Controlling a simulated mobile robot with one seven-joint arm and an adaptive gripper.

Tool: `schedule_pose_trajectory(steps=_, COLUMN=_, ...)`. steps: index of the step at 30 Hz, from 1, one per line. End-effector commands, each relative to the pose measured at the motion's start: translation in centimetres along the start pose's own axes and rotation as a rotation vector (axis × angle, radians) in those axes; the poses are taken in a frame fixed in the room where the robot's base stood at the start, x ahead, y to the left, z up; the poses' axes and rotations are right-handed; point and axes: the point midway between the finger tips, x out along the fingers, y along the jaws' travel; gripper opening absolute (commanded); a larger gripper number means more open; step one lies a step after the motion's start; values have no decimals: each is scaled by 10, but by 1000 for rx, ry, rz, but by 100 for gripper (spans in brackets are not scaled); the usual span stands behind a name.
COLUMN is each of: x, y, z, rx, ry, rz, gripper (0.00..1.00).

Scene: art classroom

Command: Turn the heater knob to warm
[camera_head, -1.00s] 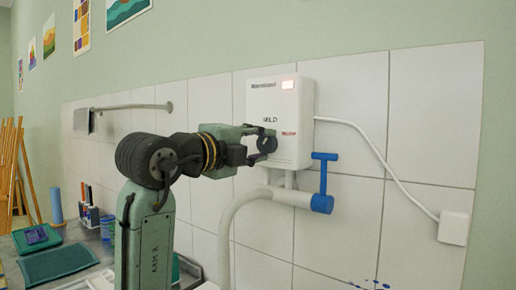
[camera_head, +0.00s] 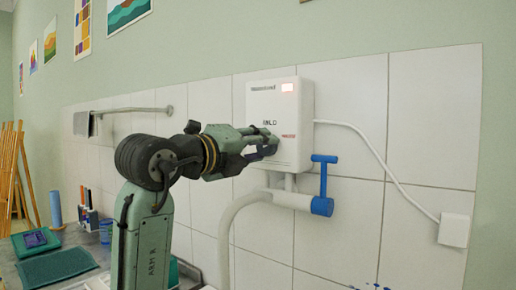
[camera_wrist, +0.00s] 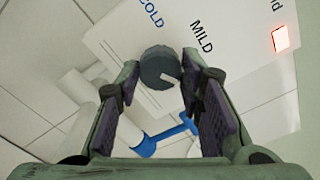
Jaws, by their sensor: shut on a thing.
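The white heater box (camera_head: 300,95) hangs on the tiled wall, with a lit red indicator near its top right. Its dark round knob (camera_wrist: 158,66) shows in the wrist view, with a pale pointer mark at its lower right as pictured. The printed words COLD and MILD lie beside the knob; red lettering (camera_head: 289,136) shows in the head view. My gripper (camera_wrist: 161,72) is shut on the knob, with one finger at each side. In the head view my gripper (camera_head: 266,144) reaches the heater's front and hides most of the knob.
A blue-handled valve (camera_head: 323,185) and white pipes (camera_head: 240,210) lie below the heater. A white cable (camera_head: 375,155) runs to a wall box (camera_head: 454,230) at right. A towel rail (camera_head: 135,109) is at left, above a cluttered counter.

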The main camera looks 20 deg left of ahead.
Motion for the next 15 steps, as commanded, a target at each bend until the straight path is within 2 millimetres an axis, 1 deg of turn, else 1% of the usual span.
schedule_pose_trajectory(steps=7, x=0, y=0, z=0, rx=0, ry=0, rz=1, gripper=6)
schedule_pose_trajectory(steps=8, x=0, y=0, z=0, rx=0, ry=0, rz=1, gripper=35)
schedule_pose_trajectory(steps=15, x=0, y=0, z=0, rx=0, ry=0, rz=1, gripper=51)
